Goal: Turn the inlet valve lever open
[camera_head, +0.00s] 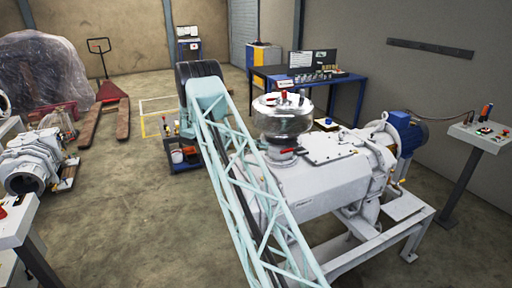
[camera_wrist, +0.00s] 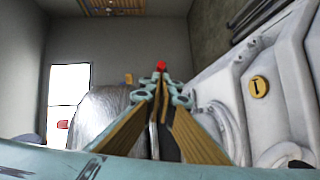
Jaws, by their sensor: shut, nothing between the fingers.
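The inlet valve lever (camera_head: 289,151) is a small red handle on the neck under a shiny silver dome (camera_head: 283,118), on top of the white vacuum pump (camera_head: 312,191). In the wrist view my gripper (camera_wrist: 160,78) points away from the camera with its fingers together and empty. A small red piece (camera_wrist: 161,66) shows just past the fingertips; I cannot tell whether it is the lever or whether the fingers touch it. A rounded silver surface (camera_wrist: 104,112) lies left of the fingers. My gripper is hidden in the head view, where my teal lattice arm crosses in front of the pump.
A blue motor (camera_head: 406,133) is at the pump's right end, and a control stand (camera_head: 480,137) is farther right. A workbench (camera_head: 345,82) is behind the dome. A small tool cart (camera_head: 182,162) stands left of my arm. The floor at left centre is clear.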

